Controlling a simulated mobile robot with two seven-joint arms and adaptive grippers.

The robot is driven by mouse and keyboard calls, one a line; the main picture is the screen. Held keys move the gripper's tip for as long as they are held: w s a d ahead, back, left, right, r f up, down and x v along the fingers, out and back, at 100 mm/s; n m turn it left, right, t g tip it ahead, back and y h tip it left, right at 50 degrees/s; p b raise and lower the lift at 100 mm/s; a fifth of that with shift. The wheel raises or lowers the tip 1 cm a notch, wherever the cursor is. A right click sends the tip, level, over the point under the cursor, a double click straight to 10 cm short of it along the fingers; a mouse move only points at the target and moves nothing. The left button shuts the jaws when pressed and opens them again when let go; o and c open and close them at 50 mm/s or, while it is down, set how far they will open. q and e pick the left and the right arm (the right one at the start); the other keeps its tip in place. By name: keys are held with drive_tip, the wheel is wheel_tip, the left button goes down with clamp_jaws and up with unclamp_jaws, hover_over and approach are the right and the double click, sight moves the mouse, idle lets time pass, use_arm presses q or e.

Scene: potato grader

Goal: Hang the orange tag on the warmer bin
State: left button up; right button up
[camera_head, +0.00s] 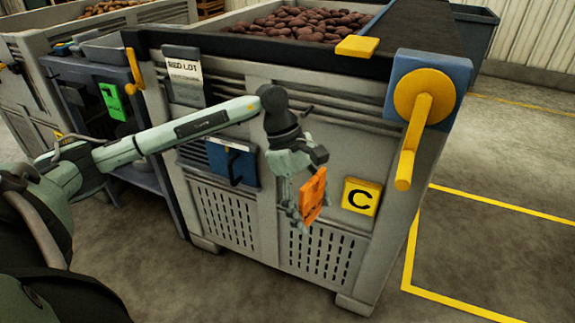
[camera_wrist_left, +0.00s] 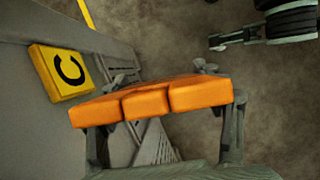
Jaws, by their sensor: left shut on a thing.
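The orange tag (camera_head: 313,196) is held in front of the grey bin (camera_head: 330,130) with dark red potatoes. My left gripper (camera_head: 300,203) is shut on it, left of the yellow C plate (camera_head: 361,196). In the left wrist view the tag (camera_wrist_left: 150,99) spans the two fingers (camera_wrist_left: 165,118), with the C plate (camera_wrist_left: 61,72) to its left. A blue plate with a dark hook (camera_head: 232,164) is on the bin front, left of the tag. The tag is apart from that hook. A dark part with a grey finger (camera_wrist_left: 265,27), seemingly my right gripper, is partly cut off.
A yellow crank (camera_head: 420,115) sticks out at the bin's right corner. A white label (camera_head: 184,75) is at its upper left. A green tag (camera_head: 112,101) is on a blue-framed unit at the left. Floor right of the bin is clear inside yellow lines (camera_head: 470,305).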

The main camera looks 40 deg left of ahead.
use_arm(q)
drive_tip(key=a+r+n+t+y+b, duration=0.1)
drive_tip(key=a+r+n+t+y, duration=0.2)
drive_tip(key=n, duration=1.1)
drive_tip(key=a+r+t, duration=0.1)
drive_tip(key=a+r, duration=0.2)
drive_tip(key=r, duration=0.3)
drive_tip(key=shift+s+r+t+b, duration=0.15)
drive_tip(key=shift+r+t+b, duration=0.15)
drive_tip(key=shift+r, duration=0.1)
use_arm(e)
drive_tip(key=v, duration=0.4)
drive_tip(key=shift+s+d+r, duration=0.1)
drive_tip(key=shift+d+r, duration=0.2)
drive_tip(key=shift+r, duration=0.1)
use_arm(q)
drive_tip(key=shift+a, duration=0.1)
